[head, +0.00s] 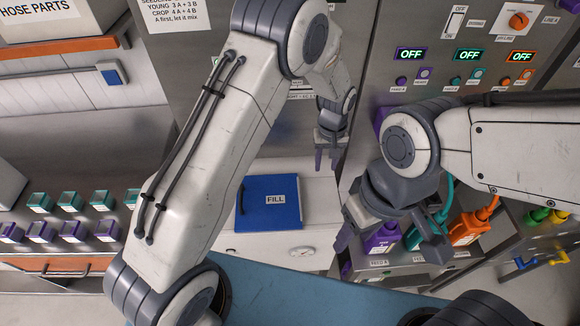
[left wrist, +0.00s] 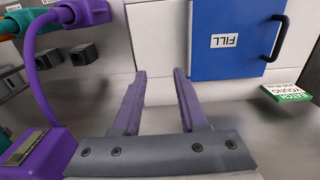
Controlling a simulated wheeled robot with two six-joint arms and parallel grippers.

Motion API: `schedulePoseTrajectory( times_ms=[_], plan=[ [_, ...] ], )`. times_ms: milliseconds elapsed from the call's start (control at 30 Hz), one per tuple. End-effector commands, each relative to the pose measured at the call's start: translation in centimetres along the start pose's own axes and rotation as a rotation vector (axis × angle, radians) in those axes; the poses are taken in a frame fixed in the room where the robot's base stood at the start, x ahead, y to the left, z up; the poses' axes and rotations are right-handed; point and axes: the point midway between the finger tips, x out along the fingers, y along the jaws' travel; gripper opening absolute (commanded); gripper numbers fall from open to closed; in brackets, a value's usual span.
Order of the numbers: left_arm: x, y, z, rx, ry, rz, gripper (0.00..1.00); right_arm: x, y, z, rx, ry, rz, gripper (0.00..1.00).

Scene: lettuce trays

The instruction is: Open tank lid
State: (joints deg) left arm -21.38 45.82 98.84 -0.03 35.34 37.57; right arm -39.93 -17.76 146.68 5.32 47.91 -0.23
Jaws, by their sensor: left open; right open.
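The blue tank lid (head: 285,216), labelled FILL, lies flat on the white tank (head: 320,207) and looks closed. Its black handle (head: 241,200) is at the lid's left side in the head view. In the left wrist view the lid (left wrist: 225,62) is at upper right, with the handle (left wrist: 280,38) on its right edge. My left gripper (head: 327,160) is open and empty, beyond the lid's upper right corner in the head view; its fingers (left wrist: 158,82) are beside the lid, apart from the handle. My right gripper (head: 392,238) is open, right of the tank near the hose connectors.
Purple (head: 381,238), teal and orange (head: 467,230) hose connectors stand right of the tank. A control panel (head: 385,75) with OFF displays rises behind. Several teal and purple capped containers (head: 74,231) line the left counter. A green card (left wrist: 287,92) lies near the lid.

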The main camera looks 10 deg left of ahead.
Motion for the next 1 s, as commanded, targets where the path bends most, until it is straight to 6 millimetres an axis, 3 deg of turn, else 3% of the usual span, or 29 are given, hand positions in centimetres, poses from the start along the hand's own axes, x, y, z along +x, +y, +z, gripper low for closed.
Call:
schedulePoseTrajectory(
  times_ms=[167,267,567,767,1000],
  plan=[
    [-0.3,-0.8,0.0,-0.002,0.000,0.000,0.42,-0.1,0.0,0.0,0.000,0.000,0.000,0.50],
    [-0.9,-2.4,-0.1,-0.003,0.001,0.001,0.42,-0.5,0.0,0.0,0.000,0.000,0.000,0.50],
    [-0.6,-10.9,0.0,-0.007,-0.001,0.000,0.42,0.5,0.0,0.0,0.000,0.000,0.000,0.50],
    [2.0,-16.6,0.1,-0.007,-0.002,0.000,0.42,3.0,0.2,0.2,0.004,0.000,0.000,0.50],
    [6.9,-22.0,0.1,-0.005,-0.003,0.000,0.42,6.7,0.5,0.4,0.007,0.000,0.000,0.50]
  ],
)
